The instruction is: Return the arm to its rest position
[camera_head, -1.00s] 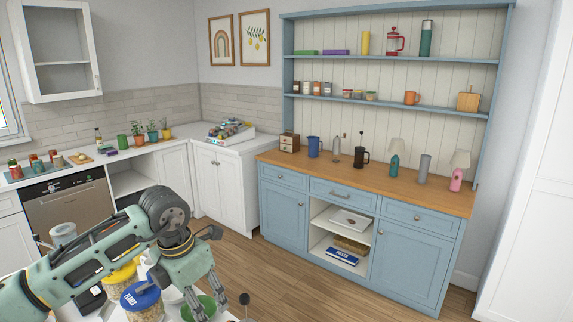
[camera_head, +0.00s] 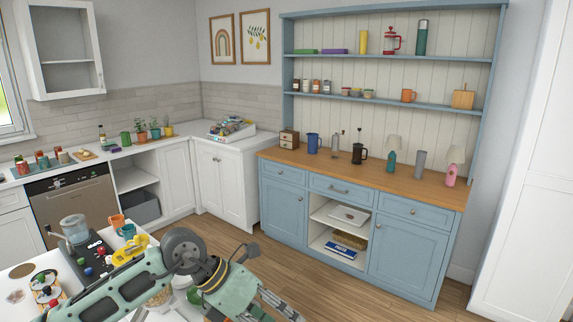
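My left arm comes in from the lower left across the white table. Its green and black gripper (camera_head: 272,304) is at the bottom edge, right of the table and over the wood floor. The fingers point down and to the right. Their tips are at or past the frame's edge, so I cannot tell how far apart they are, and I see nothing clearly held. My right arm and gripper are not in view.
The white table (camera_head: 22,297) carries a clear-jug appliance (camera_head: 75,229), an orange mug (camera_head: 117,221), a teal mug (camera_head: 127,232) and jars partly behind my arm. A blue cabinet (camera_head: 405,252) stands beyond open wood floor (camera_head: 310,282).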

